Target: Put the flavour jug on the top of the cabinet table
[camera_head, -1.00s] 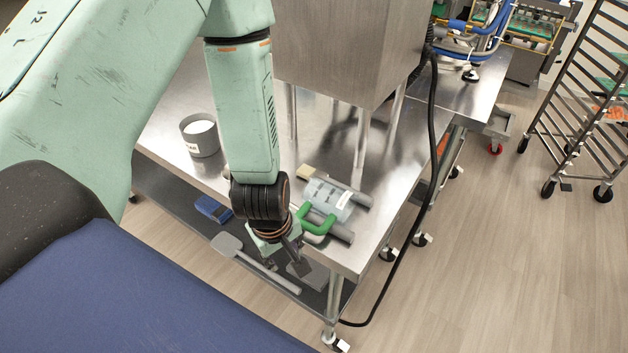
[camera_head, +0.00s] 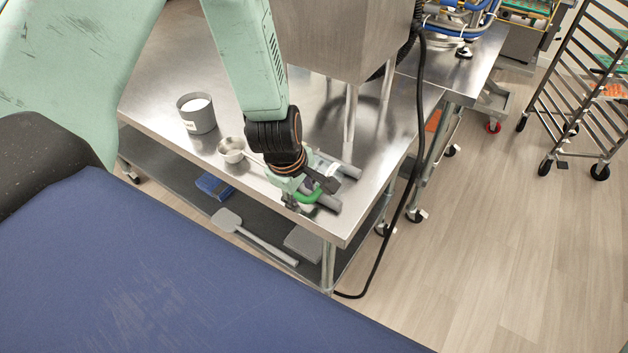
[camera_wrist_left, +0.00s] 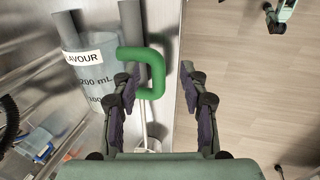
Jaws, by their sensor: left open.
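The flavour jug (camera_wrist_left: 92,72) is a clear, bluish jug with a white label, volume marks and a green handle. It lies by two grey bars on the steel table (camera_head: 165,75). In the head view my left gripper hides most of it, with the green handle (camera_head: 312,196) showing by the fingers. My left gripper (camera_head: 310,190) is open. In the wrist view the handle (camera_wrist_left: 155,72) lies between the open fingers (camera_wrist_left: 168,82), close to the left one. My right gripper is not in view. I cannot identify the cabinet table.
A grey tub (camera_head: 197,117) and a metal scoop (camera_head: 232,149) stand on the table. A steel housing (camera_head: 330,35) on legs stands behind the jug. The lower shelf holds a grey spatula (camera_head: 255,237) and a blue item (camera_head: 214,186).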

